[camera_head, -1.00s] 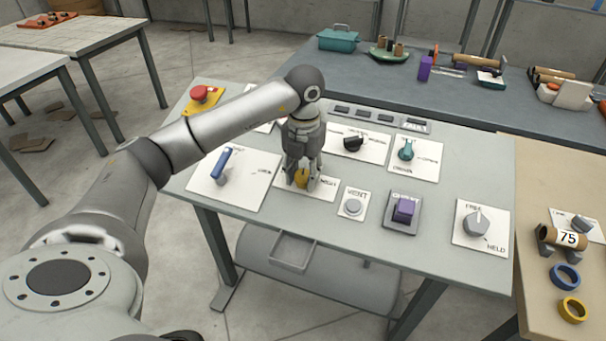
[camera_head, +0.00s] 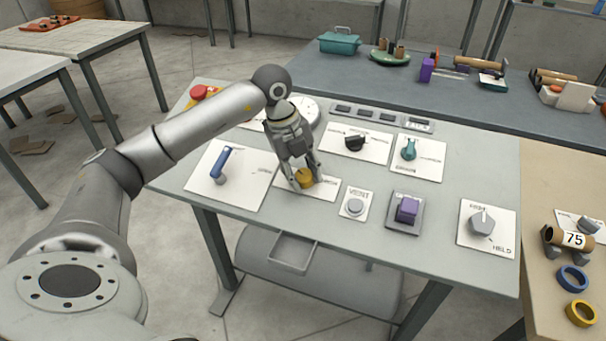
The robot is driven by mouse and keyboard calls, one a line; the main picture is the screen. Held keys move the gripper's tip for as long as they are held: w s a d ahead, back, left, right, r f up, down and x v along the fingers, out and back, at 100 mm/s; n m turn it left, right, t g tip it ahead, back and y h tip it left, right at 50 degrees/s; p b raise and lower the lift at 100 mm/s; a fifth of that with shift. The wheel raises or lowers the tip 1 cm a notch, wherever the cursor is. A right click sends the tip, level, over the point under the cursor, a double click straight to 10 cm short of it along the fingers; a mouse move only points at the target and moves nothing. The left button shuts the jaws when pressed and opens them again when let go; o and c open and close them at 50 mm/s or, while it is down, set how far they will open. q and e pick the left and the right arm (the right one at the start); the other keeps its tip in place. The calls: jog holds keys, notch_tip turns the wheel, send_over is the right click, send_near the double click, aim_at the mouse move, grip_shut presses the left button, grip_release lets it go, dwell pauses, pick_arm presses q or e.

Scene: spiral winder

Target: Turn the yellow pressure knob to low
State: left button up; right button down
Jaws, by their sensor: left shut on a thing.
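The yellow pressure knob (camera_head: 305,178) sits on a white label plate (camera_head: 322,192) near the front middle of the grey panel table. My left gripper (camera_head: 305,184) comes down on it from above, tilted, with its fingers shut on the knob's sides. The fingers and wrist hide part of the knob and most of the plate's lettering, so I cannot read the knob's setting. My right gripper is not in view.
A blue lever (camera_head: 221,161) stands left of the knob. A vent button (camera_head: 354,206), a purple block switch (camera_head: 407,210) and a grey knob (camera_head: 481,222) lie to the right. Black (camera_head: 355,142) and teal (camera_head: 408,149) knobs sit behind.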

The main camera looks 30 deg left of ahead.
pick_arm(q)
jog(key=shift+n+t, duration=0.3)
jog(key=shift+n, duration=0.8)
jog(key=shift+r, duration=0.1)
jog(key=shift+a, duration=0.1)
jog(key=o, duration=1)
jog(key=shift+o, duration=0.2)
jog(key=v, duration=1.2)
jog(key=shift+s+a, duration=0.1)
